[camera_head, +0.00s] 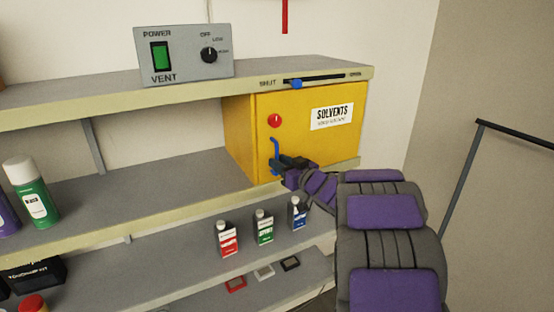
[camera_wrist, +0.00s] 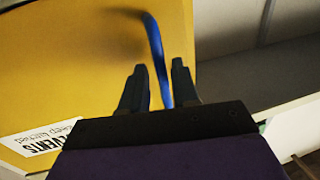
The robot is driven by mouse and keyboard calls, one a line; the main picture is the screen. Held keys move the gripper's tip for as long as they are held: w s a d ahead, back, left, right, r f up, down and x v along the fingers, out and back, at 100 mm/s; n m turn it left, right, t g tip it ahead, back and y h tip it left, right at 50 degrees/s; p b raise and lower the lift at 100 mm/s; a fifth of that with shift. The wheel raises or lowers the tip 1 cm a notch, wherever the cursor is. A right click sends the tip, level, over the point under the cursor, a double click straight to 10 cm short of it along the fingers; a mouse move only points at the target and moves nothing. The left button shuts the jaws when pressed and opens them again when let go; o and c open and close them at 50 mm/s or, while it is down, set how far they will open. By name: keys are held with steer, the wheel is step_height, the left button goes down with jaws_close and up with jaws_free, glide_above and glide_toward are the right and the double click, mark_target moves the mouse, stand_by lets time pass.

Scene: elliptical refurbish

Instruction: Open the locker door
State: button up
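The yellow locker (camera_head: 239,133) stands under the upper shelf, and its door (camera_head: 325,145) looks shut. The door has a "SOLVENTS" label (camera_head: 332,116), a red knob (camera_head: 275,121) and a blue handle (camera_head: 275,147) near its left edge. My gripper (camera_head: 280,163) is at the handle's lower part. In the wrist view, the blue handle (camera_wrist: 157,55) runs between the two dark fingers of my gripper (camera_wrist: 159,82). The fingers are apart, with gaps beside the handle, and do not appear clamped on it. The label (camera_wrist: 42,139) shows upside down there.
A slider with a blue knob (camera_head: 297,84), marked SHUT and OPEN, is on the shelf edge above the locker. A grey vent box (camera_head: 185,70) stands on the upper shelf. Several small bottles (camera_head: 264,228) stand below. A dark rail (camera_head: 515,134) is at right.

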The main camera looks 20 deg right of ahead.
steer(key=shift+x, duration=0.95)
steer(key=shift+s+r, duration=0.1)
steer(key=shift+a, duration=0.15)
jaws_close()
